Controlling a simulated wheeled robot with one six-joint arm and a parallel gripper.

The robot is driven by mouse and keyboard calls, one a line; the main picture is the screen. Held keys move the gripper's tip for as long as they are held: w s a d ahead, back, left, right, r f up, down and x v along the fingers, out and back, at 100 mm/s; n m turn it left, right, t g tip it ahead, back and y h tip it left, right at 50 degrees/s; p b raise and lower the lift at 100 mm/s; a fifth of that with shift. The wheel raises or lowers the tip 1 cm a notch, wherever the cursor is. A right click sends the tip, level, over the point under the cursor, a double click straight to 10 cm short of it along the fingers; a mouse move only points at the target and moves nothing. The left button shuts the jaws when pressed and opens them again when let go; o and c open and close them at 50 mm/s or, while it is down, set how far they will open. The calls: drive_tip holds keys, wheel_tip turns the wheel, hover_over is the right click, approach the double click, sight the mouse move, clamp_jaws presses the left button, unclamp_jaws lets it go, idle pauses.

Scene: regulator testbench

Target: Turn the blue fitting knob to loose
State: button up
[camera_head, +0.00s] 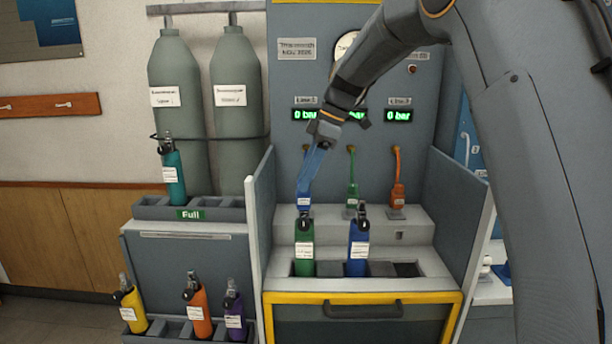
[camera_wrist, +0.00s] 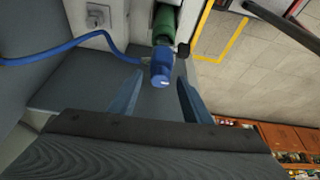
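The blue fitting (camera_head: 304,202) with a white label is at the top of the green bottle (camera_head: 304,252) in the bench's left slot. In the wrist view the blue fitting (camera_wrist: 161,68) is in line with the green bottle (camera_wrist: 165,25), and a blue hose (camera_wrist: 85,45) runs left from it. My gripper (camera_head: 304,187) points down from above, with its blue fingers just over the fitting. In the wrist view my gripper (camera_wrist: 160,90) is open, one finger on each side of the fitting's near end. I cannot tell whether the fingers touch it.
A blue bottle (camera_head: 358,245) stands right of the green one. Green (camera_head: 352,185) and orange (camera_head: 397,178) hoses hang to the right. Side panels (camera_head: 458,205) flank the bench. The visible display (camera_head: 398,116) reads 0 bar. Several bottles stand in racks at left.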

drive_tip(key=b+v, duration=0.1)
drive_tip(key=v, duration=0.6)
drive_tip(key=shift+r, duration=0.4)
drive_tip(key=shift+d, duration=0.15)
drive_tip(key=s+d+f+m+h, duration=0.1)
drive_tip(key=s+d+f+m, duration=0.4)
drive_tip(key=s+f, duration=0.4)
drive_tip(key=s+d+f+m+h, duration=0.2)
drive_tip(key=s+d+f+m, duration=0.3)
drive_tip(key=s, duration=0.8)
drive_tip(key=s+d+f+m+h, duration=0.1)
drive_tip(key=s+d+f+m, duration=0.4)
drive_tip(key=f, duration=0.8)
drive_tip(key=s+m, duration=0.3)
drive_tip(key=s, duration=0.2)
drive_tip(key=shift+s+h, duration=0.3)
drive_tip(key=shift+s, duration=0.1)
drive_tip(key=shift+d, duration=0.1)
drive_tip(key=shift+c, duration=0.4)
